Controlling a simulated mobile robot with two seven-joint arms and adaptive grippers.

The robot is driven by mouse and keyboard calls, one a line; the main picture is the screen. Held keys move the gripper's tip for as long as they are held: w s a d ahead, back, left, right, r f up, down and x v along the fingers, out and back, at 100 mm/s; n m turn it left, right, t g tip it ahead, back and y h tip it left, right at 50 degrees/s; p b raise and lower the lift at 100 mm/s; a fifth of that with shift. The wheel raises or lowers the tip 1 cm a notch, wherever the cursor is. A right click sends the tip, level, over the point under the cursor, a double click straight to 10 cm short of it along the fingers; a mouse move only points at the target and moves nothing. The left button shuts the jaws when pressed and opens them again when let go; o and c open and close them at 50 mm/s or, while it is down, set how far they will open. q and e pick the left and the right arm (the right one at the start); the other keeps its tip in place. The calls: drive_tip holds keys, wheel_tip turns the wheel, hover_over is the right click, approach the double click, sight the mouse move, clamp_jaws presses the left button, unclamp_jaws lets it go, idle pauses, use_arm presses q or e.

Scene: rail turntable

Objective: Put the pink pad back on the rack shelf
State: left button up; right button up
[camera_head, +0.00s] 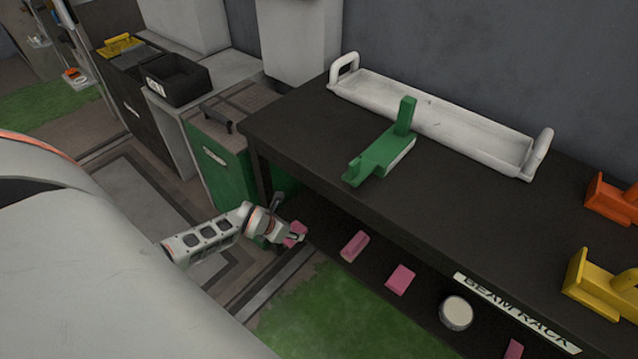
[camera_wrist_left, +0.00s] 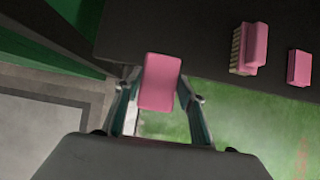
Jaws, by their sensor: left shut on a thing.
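My left gripper (camera_head: 299,237) is shut on a pink pad (camera_head: 293,231) at the left end of the dark rack's lower shelf (camera_head: 327,238). In the left wrist view the pad (camera_wrist_left: 160,82) sits between the two fingers (camera_wrist_left: 160,104). Its far end overlaps the dark shelf (camera_wrist_left: 195,42) and its near end shows past the shelf's front edge. I cannot tell whether it touches the shelf. My right gripper is not in view.
Other pink pads (camera_head: 355,246) (camera_head: 401,279) lie along the shelf to the right, with a round pale-topped object (camera_head: 456,312). The rack's top (camera_head: 450,215) overhangs them and bears a white tray (camera_head: 430,118) and a green bracket (camera_head: 380,158). A green cabinet (camera_head: 215,160) stands left.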

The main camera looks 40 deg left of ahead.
use_arm(q)
drive_tip(key=w+b, duration=0.1)
drive_tip(key=w, duration=0.2)
drive_tip(key=w+b, duration=0.1)
drive_tip(key=w, duration=0.2)
drive_tip(key=w+b, duration=0.1)
drive_tip(key=w, duration=0.3)
drive_tip(key=shift+d+f, duration=0.3)
drive_tip(key=shift+d, duration=0.1)
drive_tip(key=shift+w+r, duration=0.15)
drive_tip(key=shift+w, duration=0.4)
drive_tip(key=shift+f, duration=0.35)
drive_tip(key=f, duration=0.1)
drive_tip(key=f+b, duration=0.1)
drive_tip(key=shift+s+f+b, duration=0.2)
drive_tip(key=shift+f+b, duration=0.1)
drive_tip(key=shift+w, duration=0.2)
drive_tip(key=shift+c, duration=0.4)
drive_tip(key=shift+f, duration=0.15)
drive_tip(key=o, duration=1.2)
drive_tip(key=shift+c, duration=0.2)
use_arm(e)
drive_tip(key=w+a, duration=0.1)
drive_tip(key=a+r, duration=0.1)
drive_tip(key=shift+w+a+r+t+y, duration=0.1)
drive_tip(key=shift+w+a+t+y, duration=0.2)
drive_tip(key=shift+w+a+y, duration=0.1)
